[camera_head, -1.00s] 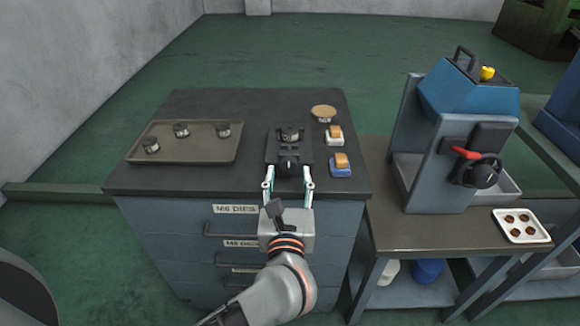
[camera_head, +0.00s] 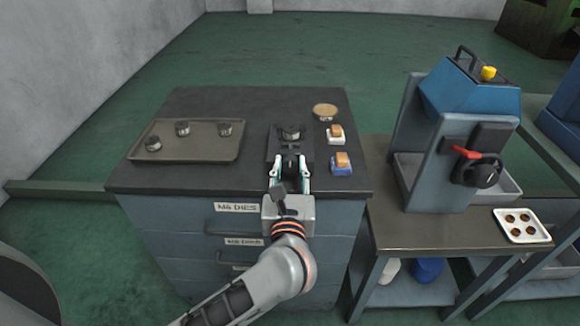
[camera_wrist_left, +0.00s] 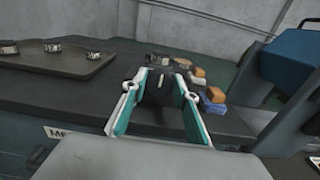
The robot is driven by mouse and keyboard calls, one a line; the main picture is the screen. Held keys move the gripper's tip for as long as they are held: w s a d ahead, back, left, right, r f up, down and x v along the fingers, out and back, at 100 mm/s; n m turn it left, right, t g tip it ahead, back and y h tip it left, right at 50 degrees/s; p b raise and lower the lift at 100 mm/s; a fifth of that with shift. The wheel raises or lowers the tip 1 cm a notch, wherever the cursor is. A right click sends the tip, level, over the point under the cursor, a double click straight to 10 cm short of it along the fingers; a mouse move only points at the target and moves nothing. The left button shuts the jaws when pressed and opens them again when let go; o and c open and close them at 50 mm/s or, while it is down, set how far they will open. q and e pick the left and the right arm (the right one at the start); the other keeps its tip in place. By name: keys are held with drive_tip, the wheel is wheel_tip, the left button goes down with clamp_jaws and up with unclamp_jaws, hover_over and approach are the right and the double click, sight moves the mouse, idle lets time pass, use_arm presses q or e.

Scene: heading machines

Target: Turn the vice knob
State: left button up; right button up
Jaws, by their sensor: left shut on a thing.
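The small black vice (camera_head: 272,148) stands near the front middle of the dark cabinet top, with a round metal die (camera_head: 291,132) in it. Its dark knob (camera_wrist_left: 158,86) faces the front edge and shows between the fingers in the left wrist view. My left gripper (camera_head: 290,162) reaches in from the front and is shut on the knob, with one teal-lined finger on each side. The fingers hide most of the knob in the head view. My right gripper is not in view.
A tray (camera_head: 200,154) with several dies lies left of the vice. Two blocks with orange-brown tops (camera_head: 336,131) (camera_head: 342,160) and a round brass-coloured piece (camera_head: 325,111) lie to its right. A blue-and-grey machine (camera_head: 440,140) and a white dish (camera_head: 523,237) stand on the right table.

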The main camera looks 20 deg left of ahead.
use_arm(q)
drive_tip(key=shift+r+m+p, duration=0.1)
drive_tip(key=shift+m+p, duration=0.2)
drive_tip(key=shift+p, duration=0.1)
drive_tip(key=m+p, duration=0.4)
drive_tip(key=p, duration=0.1)
drive_tip(key=shift+d+m, duration=0.1)
drive_tip(key=shift+m, duration=0.2)
drive_tip(key=shift+m+p, duration=0.5)
drive_tip(key=shift+p, duration=0.05)
drive_tip(key=m+p, duration=0.1)
drive_tip(key=m, duration=0.1)
drive_tip(key=shift+m, duration=0.8)
drive_tip(key=m, duration=0.2)
drive_tip(key=shift+d+f+m, duration=0.1)
drive_tip(key=shift+f+m, duration=0.15)
drive_tip(key=shift+m, duration=0.15)
drive_tip(key=m, duration=0.3)
drive_tip(key=shift+f+m, duration=0.1)
drive_tip(key=shift+m, duration=0.6)
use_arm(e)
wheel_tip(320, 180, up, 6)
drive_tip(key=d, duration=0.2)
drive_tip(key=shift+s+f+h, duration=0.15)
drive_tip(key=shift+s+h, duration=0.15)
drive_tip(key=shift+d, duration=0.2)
